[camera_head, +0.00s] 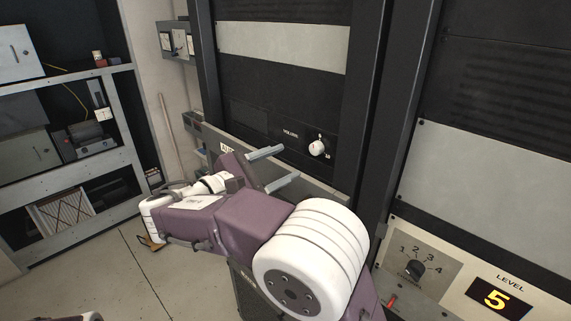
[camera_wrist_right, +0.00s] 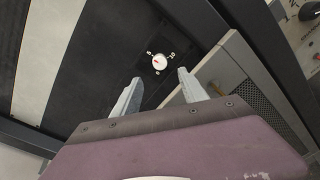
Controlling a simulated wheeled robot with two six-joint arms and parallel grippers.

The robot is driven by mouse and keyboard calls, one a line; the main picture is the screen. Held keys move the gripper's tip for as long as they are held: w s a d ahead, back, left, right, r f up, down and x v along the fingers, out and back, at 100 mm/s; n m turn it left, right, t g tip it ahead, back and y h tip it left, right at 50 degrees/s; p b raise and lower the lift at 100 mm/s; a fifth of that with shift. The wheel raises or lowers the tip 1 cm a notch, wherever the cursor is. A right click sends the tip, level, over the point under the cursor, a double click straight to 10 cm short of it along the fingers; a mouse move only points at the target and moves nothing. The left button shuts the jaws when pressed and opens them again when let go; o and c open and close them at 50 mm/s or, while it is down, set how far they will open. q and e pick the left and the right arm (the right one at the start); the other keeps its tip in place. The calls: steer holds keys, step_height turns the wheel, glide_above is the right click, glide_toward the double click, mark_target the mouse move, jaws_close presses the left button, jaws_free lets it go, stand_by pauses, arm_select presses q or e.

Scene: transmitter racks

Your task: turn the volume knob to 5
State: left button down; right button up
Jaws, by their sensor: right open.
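The volume knob (camera_head: 317,147) is a small white round knob on a black panel, right of the word VOLUME. Small scale marks surround it, with a 10 at its lower right. In the right wrist view the knob (camera_wrist_right: 160,63) shows a small red mark; its exact reading is too small to tell. My right gripper (camera_head: 290,163) is open and empty, its two grey fingers left of and below the knob, apart from it. In the right wrist view the gripper (camera_wrist_right: 160,76) has its fingertips either side of the knob's line. My left gripper is out of view.
A grey ledge (camera_head: 325,186) runs along the rack below the knob. At right, a panel has a black selector knob (camera_head: 414,268) marked 1 to 4 and a LEVEL display (camera_head: 497,299) reading 5. Shelves (camera_head: 85,150) stand at left, with bare floor before them.

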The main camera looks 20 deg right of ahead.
mark_target(313, 150)
steer(key=w+d+t+y+b, duration=0.1)
steer(key=d+b, duration=0.1)
steer(key=d, duration=0.1)
steer(key=w+d+t+y+b, duration=0.1)
steer(key=d+b, duration=0.2)
steer(key=d+m+t+y+b, duration=0.1)
steer(key=d+b, duration=0.2)
steer(key=shift+w+f, duration=0.15)
steer(key=shift+w, duration=0.35)
steer(key=shift+a, duration=0.15)
